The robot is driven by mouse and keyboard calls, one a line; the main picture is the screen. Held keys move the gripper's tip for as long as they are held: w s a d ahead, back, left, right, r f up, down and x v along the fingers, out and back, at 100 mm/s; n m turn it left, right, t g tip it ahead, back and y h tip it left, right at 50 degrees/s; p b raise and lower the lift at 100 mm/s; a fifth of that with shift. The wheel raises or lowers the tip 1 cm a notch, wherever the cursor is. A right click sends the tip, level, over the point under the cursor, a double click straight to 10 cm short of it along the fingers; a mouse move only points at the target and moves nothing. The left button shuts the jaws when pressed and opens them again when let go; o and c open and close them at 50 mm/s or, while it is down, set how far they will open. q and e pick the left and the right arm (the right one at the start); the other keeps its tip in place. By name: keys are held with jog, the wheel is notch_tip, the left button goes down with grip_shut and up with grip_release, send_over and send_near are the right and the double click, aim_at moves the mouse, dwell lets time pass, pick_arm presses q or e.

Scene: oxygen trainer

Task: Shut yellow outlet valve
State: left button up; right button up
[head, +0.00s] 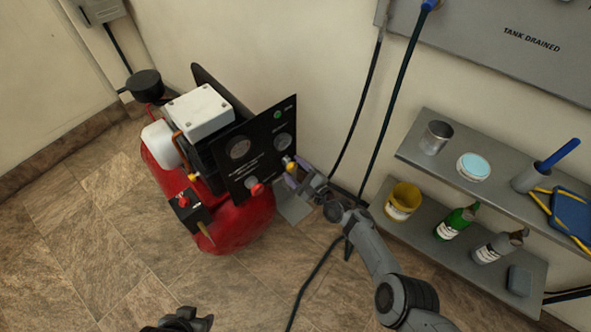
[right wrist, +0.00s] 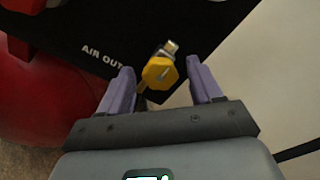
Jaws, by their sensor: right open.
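The yellow outlet valve (head: 291,165) sits on the right part of the black front panel (head: 262,150) of the red compressor. In the right wrist view, the yellow valve (right wrist: 160,72) with its metal end lies beside the "AIR OUT" label, ahead of and between my fingertips. My right gripper (head: 297,180) is open at the panel's right edge, close to the valve; its purple fingers (right wrist: 165,82) are spread to either side of it. I cannot tell whether they touch it. My left gripper (head: 187,320) shows at the bottom edge, far from the panel; its jaw state is unclear.
The compressor's red tank (head: 240,222) stands on the tiled floor, with a red knob (head: 255,188) low on the panel near the valve. Grey shelves (head: 415,222) with bottles and cans are on the wall at right. Dark hoses (head: 372,110) hang behind my right arm.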

jog(key=shift+s+d+r+p, duration=0.15)
jog(key=shift+s+d+p, duration=0.2)
jog(key=shift+p, duration=0.2)
jog(key=p+v, duration=0.6)
jog(key=v, duration=0.3)
jog(key=shift+s+d, duration=0.2)
jog(key=shift+s, duration=0.15)
